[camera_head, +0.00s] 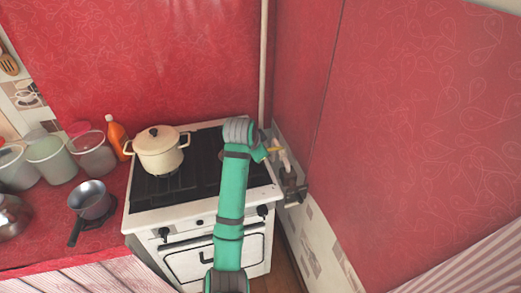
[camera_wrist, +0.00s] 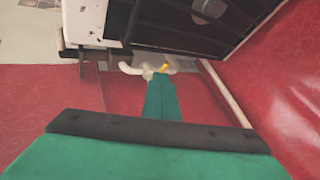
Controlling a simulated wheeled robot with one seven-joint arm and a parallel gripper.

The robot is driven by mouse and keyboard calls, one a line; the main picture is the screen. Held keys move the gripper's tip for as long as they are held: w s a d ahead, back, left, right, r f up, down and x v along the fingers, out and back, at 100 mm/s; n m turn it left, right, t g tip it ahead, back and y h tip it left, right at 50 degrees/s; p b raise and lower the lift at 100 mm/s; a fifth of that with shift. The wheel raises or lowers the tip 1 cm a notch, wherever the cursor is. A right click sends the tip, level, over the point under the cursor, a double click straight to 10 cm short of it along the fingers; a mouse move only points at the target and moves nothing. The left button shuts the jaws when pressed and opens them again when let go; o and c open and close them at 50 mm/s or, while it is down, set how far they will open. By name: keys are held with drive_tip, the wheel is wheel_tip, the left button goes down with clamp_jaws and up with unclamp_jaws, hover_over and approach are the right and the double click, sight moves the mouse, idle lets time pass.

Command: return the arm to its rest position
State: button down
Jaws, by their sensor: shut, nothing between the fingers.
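My teal arm rises from the bottom of the head view in front of the white stove (camera_head: 150,213) and bends at a grey joint above its right side. My gripper (camera_head: 262,154) points right there, small and partly hidden by the arm. In the wrist view my gripper (camera_wrist: 163,80) shows as narrow teal fingers, shut and empty. Its tips are close to a yellow piece (camera_head: 274,149) and a pale pipe (camera_head: 285,160) beside the stove. The yellow piece also shows in the wrist view (camera_wrist: 165,69). I cannot tell whether they touch.
A cream lidded pot (camera_head: 160,153) stands on the stove's left side. An orange bottle (camera_head: 117,135), several canisters and a saucepan (camera_head: 92,200) are on the red counter (camera_head: 105,245) to the left. Red walls close in behind and on the right (camera_head: 420,130). A pale vertical pipe (camera_head: 263,65) runs up the corner.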

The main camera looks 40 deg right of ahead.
drive_tip(key=shift+a+r, duration=0.15)
drive_tip(key=shift+a, duration=0.1)
drive_tip(key=s+f+n+t+h, duration=0.1)
drive_tip(key=f, duration=0.1)
drive_tip(key=f+n+t+h, duration=0.1)
drive_tip(key=f+t+h, duration=0.1)
drive_tip(key=s+a+f+t+h, duration=0.1)
drive_tip(key=f+t, duration=0.1)
drive_tip(key=shift+s+f+n+h, duration=0.15)
drive_tip(key=shift+s+n+h, duration=0.2)
drive_tip(key=shift+n+h, duration=0.05)
drive_tip(key=s+a+f+n+t+y, duration=0.3)
drive_tip(key=s+a+f+n, duration=0.3)
drive_tip(key=s+a, duration=0.5)
drive_tip(key=s+a+f+n+t+y, duration=0.3)
drive_tip(key=s+a+f+n, duration=0.3)
drive_tip(key=a, duration=0.8)
drive_tip(key=s+a+r+n+y, duration=0.2)
drive_tip(key=s+a, duration=0.6)
drive_tip(key=s, duration=0.4)
drive_tip(key=s+a+r+n+y, duration=0.3)
drive_tip(key=s+a, duration=0.6)
drive_tip(key=s, duration=0.4)
